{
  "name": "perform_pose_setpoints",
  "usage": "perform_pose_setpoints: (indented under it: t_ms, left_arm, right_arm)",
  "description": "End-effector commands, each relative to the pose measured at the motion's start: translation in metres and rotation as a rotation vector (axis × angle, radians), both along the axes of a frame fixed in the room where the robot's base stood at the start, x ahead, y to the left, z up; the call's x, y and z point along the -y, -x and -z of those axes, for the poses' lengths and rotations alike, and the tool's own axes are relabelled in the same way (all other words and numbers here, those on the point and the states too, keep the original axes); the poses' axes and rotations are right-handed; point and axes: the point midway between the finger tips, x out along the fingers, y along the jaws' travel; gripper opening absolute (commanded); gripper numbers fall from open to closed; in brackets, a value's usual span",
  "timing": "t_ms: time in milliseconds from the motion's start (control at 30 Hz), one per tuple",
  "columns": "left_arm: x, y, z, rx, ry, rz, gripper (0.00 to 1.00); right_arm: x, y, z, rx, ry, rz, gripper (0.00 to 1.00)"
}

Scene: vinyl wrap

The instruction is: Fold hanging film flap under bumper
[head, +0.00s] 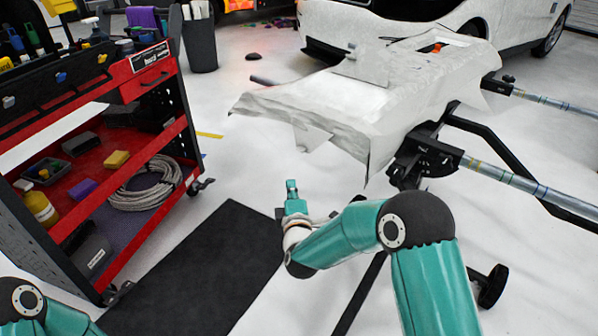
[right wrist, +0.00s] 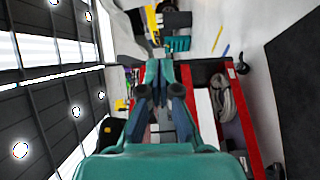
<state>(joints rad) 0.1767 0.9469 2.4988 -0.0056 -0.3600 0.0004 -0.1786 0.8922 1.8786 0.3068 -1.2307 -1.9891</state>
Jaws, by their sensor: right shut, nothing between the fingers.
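The bumper (head: 400,82) lies on a stand, covered in pale, wrinkled film. A film flap (head: 385,150) hangs down at its front edge, and a smaller piece of film (head: 312,137) hangs to the left of it. My right gripper (head: 291,187) is below and to the left of the bumper, apart from the film. It is shut and empty, and points up. In the right wrist view its fingers (right wrist: 159,72) are together, and neither film nor bumper shows. Of my left arm only a part shows at the lower left; its gripper is out of view.
A red and black tool cart (head: 150,120) with a coiled hose (head: 145,187) stands at the left. A black mat (head: 205,270) lies on the floor. The stand's arms (head: 535,185) reach to the right. A white car (head: 400,25) and a dark bin (head: 200,42) are behind.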

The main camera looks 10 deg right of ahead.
Motion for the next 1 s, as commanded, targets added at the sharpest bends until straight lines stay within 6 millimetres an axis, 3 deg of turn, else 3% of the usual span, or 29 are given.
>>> perform_pose_setpoints:
  t_ms: [267, 800, 1000]
  left_arm:
    - [0.000, 0.000, 0.009, 0.001, 0.000, 0.000, 0.00]
    - [0.000, 0.000, 0.030, 0.000, 0.000, 0.000, 0.00]
    - [0.000, 0.000, 0.040, 0.000, 0.000, 0.000, 0.00]
  right_arm:
    - [0.002, -0.018, -0.003, 0.025, 0.042, 0.012, 0.00]
    - [0.011, -0.105, -0.002, 0.024, 0.039, 0.010, 0.00]
    - [0.035, -0.121, -0.002, 0.023, 0.040, 0.010, 0.00]
